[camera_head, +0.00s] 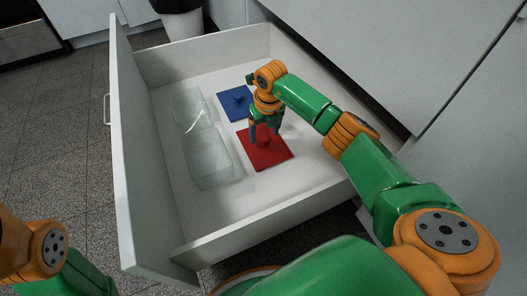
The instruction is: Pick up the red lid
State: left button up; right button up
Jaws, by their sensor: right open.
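The red lid (267,153) is a flat square with a knob, lying on the floor of the open drawer (187,213). My right gripper (264,135) points down over the lid's knob, at its far part, with its fingers apart. The fingers partly cover the knob, and I cannot tell whether they touch it. My left arm shows only in the lower left corner; its gripper is out of the picture.
A blue lid (235,103) with a knob lies behind the red one. Clear glass containers (208,156) stand left of the lids. The drawer walls enclose them, with a tall front panel (143,160) on the left. A bin (182,22) stands beyond.

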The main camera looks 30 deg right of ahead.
jog(key=shift+w+f, duration=0.1)
jog(key=shift+f, duration=0.75)
jog(key=shift+r, duration=0.2)
grip_shut()
